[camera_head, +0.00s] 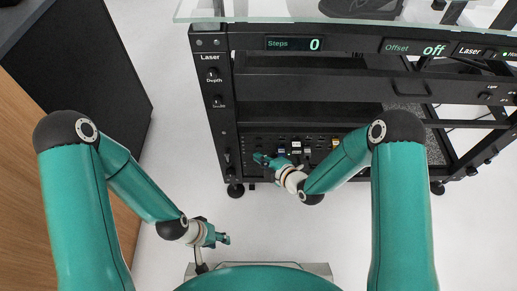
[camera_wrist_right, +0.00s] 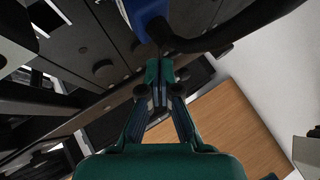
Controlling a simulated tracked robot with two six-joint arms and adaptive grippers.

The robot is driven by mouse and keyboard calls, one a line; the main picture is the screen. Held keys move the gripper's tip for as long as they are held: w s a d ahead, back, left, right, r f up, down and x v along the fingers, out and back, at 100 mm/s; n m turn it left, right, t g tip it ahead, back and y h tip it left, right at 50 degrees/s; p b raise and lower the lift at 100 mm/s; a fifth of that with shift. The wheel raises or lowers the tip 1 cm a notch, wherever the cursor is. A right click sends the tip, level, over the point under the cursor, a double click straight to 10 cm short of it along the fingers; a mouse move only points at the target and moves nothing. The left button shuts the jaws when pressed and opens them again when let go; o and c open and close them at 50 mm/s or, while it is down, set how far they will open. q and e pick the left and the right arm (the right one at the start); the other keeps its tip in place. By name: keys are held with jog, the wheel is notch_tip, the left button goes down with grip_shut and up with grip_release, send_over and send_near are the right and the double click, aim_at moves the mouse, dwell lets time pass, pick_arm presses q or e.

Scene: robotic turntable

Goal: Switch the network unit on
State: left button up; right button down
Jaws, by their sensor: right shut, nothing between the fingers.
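A dark panel (camera_head: 320,150) with several small sockets and plugs sits low in the black rack in the head view; it may be the network unit, but no label or power switch on it can be read. My right gripper (camera_head: 262,160) is in front of the left part of this panel and hides some of it. In the right wrist view its fingers (camera_wrist_right: 159,72) are shut and empty, close to a blue part (camera_wrist_right: 145,14) with a thick black cable. My left gripper (camera_head: 222,239) hangs low over the floor, away from the rack; its finger opening is too small to judge.
The rack's upper front carries a "Steps 0" display (camera_head: 294,44) and an "Offset off" display (camera_head: 413,48). Knobs line the left post (camera_head: 222,110). A dark cabinet (camera_head: 85,60) and a wooden surface (camera_head: 22,185) stand at left. Pale floor (camera_head: 185,75) between is free.

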jog(key=shift+w, duration=0.35)
jog(key=shift+w+b, duration=0.4)
jog(key=shift+b, duration=0.1)
dwell(0.4)
jog(key=shift+s, duration=0.9)
jog(key=s+b, duration=0.1)
jog(key=s, duration=0.5)
jog(key=shift+d, duration=0.1)
dwell(0.6)
